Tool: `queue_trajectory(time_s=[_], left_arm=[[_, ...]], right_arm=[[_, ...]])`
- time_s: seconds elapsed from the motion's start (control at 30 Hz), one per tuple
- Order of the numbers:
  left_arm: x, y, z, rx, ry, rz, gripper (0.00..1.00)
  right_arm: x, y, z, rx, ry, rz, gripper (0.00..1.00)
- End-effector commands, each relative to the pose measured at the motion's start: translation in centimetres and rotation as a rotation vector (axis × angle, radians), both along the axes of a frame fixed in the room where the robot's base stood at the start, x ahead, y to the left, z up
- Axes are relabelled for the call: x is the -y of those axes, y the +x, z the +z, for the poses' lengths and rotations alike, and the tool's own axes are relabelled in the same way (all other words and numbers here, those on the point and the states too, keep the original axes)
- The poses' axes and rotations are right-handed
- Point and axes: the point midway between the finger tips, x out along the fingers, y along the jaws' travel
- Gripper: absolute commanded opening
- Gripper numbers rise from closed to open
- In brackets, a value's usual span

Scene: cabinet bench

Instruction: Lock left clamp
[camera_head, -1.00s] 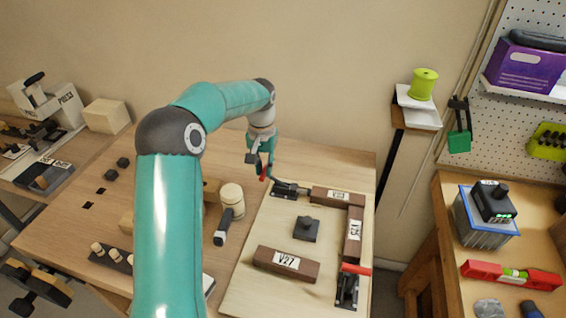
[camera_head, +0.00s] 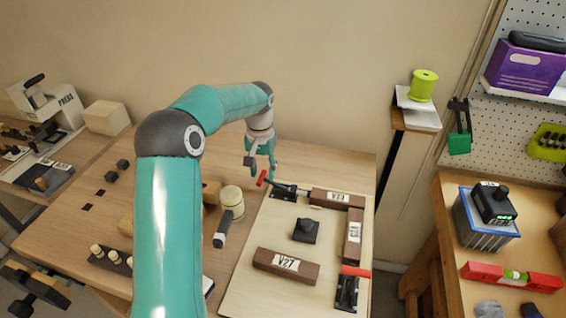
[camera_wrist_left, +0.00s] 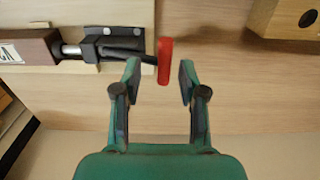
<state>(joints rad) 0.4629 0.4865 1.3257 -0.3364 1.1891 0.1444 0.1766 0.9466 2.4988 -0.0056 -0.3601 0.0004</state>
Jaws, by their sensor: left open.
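The left clamp (camera_head: 284,190) is a black toggle clamp at the back left corner of the pale fixture board, with a red-gripped handle (camera_head: 262,178). In the left wrist view, the clamp body (camera_wrist_left: 112,42) has its metal plunger against the end of a brown block (camera_wrist_left: 25,47), and its lever lies low. My left gripper (camera_head: 261,169) is open above the handle end. In the left wrist view, the red grip (camera_wrist_left: 164,60) lies between and just beyond the fingertips of my left gripper (camera_wrist_left: 159,75), with gaps either side. My right gripper is not in view.
The fixture board (camera_head: 245,285) holds labelled brown blocks (camera_head: 286,266), a black knobbed piece (camera_head: 305,230) and a second red-handled clamp (camera_head: 347,290). A mallet (camera_head: 231,205) lies to its left. A pale wooden block (camera_wrist_left: 285,18) is near the gripper in the left wrist view.

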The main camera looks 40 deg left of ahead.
Motion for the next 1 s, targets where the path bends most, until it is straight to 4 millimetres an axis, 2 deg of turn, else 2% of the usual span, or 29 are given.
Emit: queue_trajectory(time_s=[0.1,0.7,1.0], left_arm=[[0.0,0.0,1.4,0.001,0.000,0.000,0.42],[0.0,0.0,6.1,0.001,0.000,0.000,0.42],[0.0,0.0,6.4,0.001,0.000,0.000,0.42]], right_arm=[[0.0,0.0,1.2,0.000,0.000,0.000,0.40],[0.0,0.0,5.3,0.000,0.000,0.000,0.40],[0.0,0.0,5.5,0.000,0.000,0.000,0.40]])
